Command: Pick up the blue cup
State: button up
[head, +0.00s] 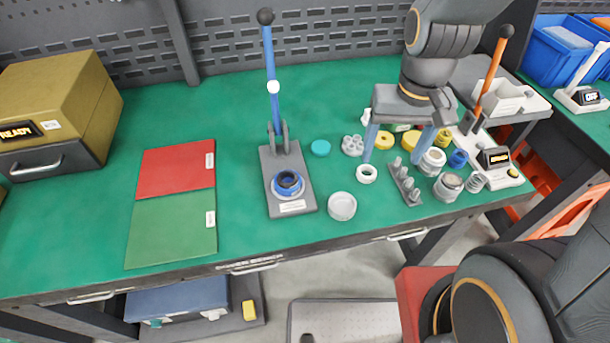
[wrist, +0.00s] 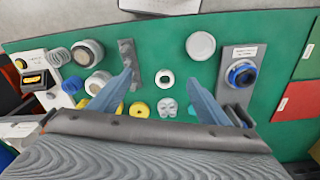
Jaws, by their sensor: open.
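A small blue cup (head: 458,158) stands on the green bench top among other parts, to the right of my gripper. It also shows at the left in the wrist view (wrist: 72,85), outside the left finger. My gripper (head: 391,162) points down over the bench with its fingers wide apart and nothing held between them. In the wrist view my gripper (wrist: 160,78) has a white ring (wrist: 165,76) showing between its fingertips. A second blue round part (head: 288,185) sits in the base of the lever press.
White and grey cylinders (head: 432,161) and a spring (head: 475,182) crowd the cup. A device with an orange lever (head: 490,75) stands behind it. A grey peg rack (head: 405,182) lies near my gripper. Red (head: 178,165) and green mats on the left are clear.

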jog(key=w+a+p, duration=0.1)
jog(key=w+a, duration=0.1)
jog(key=a, duration=0.9)
jog(key=m+p, duration=0.1)
jog(key=m, duration=0.1)
send_over(287, 179)
jog(key=shift+w+d+f+g, duration=0.1)
jog(key=shift+f+g, duration=0.1)
jog(key=shift+f, duration=0.4)
jog(key=shift+w+d+f+g, duration=0.1)
jog(key=shift+f+g, duration=0.1)
jog(key=shift+f, duration=0.35)
jog(key=shift+s+a+f, duration=0.15)
jog(key=shift+a, duration=0.15)
jog(key=shift+f, duration=0.35)
jog(key=shift+d+f+p, duration=0.1)
jog(key=shift+f+p, duration=1.15)
jog(key=shift+f, duration=2.2)
jog(key=c, duration=1.1)
